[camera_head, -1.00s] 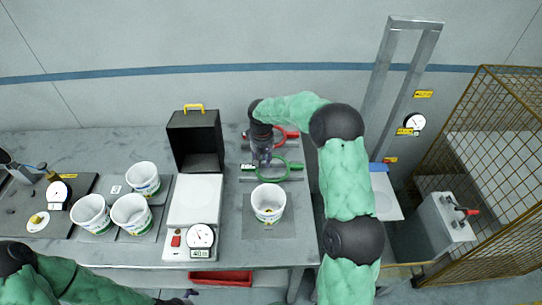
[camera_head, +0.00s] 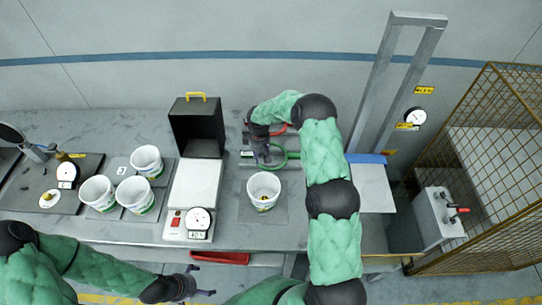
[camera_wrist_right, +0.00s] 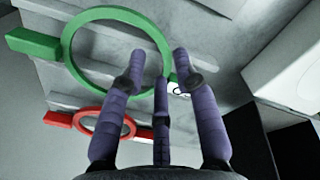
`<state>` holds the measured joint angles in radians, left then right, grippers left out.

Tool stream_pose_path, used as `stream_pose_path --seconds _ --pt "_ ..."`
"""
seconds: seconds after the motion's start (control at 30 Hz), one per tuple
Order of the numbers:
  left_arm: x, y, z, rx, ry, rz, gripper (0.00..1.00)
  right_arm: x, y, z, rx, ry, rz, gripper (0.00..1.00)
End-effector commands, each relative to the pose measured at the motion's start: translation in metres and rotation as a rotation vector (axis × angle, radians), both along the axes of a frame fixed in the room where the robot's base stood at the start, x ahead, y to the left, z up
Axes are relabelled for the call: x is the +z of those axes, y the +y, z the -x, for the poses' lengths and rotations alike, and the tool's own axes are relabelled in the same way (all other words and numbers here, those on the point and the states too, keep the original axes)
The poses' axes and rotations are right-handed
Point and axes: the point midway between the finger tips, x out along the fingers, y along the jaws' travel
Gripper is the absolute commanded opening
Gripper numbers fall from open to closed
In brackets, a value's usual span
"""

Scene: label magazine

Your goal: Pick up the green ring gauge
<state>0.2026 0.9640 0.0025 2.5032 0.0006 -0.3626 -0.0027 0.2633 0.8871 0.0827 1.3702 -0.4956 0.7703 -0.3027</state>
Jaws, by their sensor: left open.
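The green ring gauge (camera_head: 291,155) lies on the table behind the white cup, partly hidden by my right gripper in the head view. In the right wrist view its ring (camera_wrist_right: 70,45) and flat green handle (camera_wrist_right: 32,43) show clearly. My right gripper (camera_head: 264,160) is over the ring. In the right wrist view its fingers (camera_wrist_right: 159,62) are spread, with the near side of the ring's rim passing between the fingertips; I cannot tell whether they touch it. My left gripper (camera_head: 203,281) is open and empty in front of the table's front edge.
A red ring gauge (camera_head: 280,129) lies just behind the green one. A white cup (camera_head: 263,190) stands in front. A scale (camera_head: 194,187) and a black open box (camera_head: 197,135) are to the left, with several more cups further left. A wire cage (camera_head: 480,170) is at right.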

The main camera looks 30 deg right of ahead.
Motion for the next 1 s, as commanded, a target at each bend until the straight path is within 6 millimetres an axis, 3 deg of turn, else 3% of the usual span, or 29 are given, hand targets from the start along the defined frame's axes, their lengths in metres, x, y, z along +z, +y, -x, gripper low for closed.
stream_pose_path --seconds 0.37,0.67,0.8,1.0 --pt "0.011 0.000 0.000 0.000 0.000 0.000 1.00 -0.044 -0.003 0.002 0.000 0.001 -0.001 0.31" --pt "0.011 0.000 0.000 0.000 0.000 0.000 1.00 -0.049 -0.003 0.002 -0.001 0.000 0.000 0.31" --pt "0.011 0.000 0.000 0.000 0.000 0.000 1.00 -0.049 -0.003 0.002 -0.001 0.000 0.000 0.00" --pt "0.011 0.000 0.000 0.000 0.000 0.000 1.00 -0.048 -0.004 0.001 -0.001 -0.001 0.000 0.00"
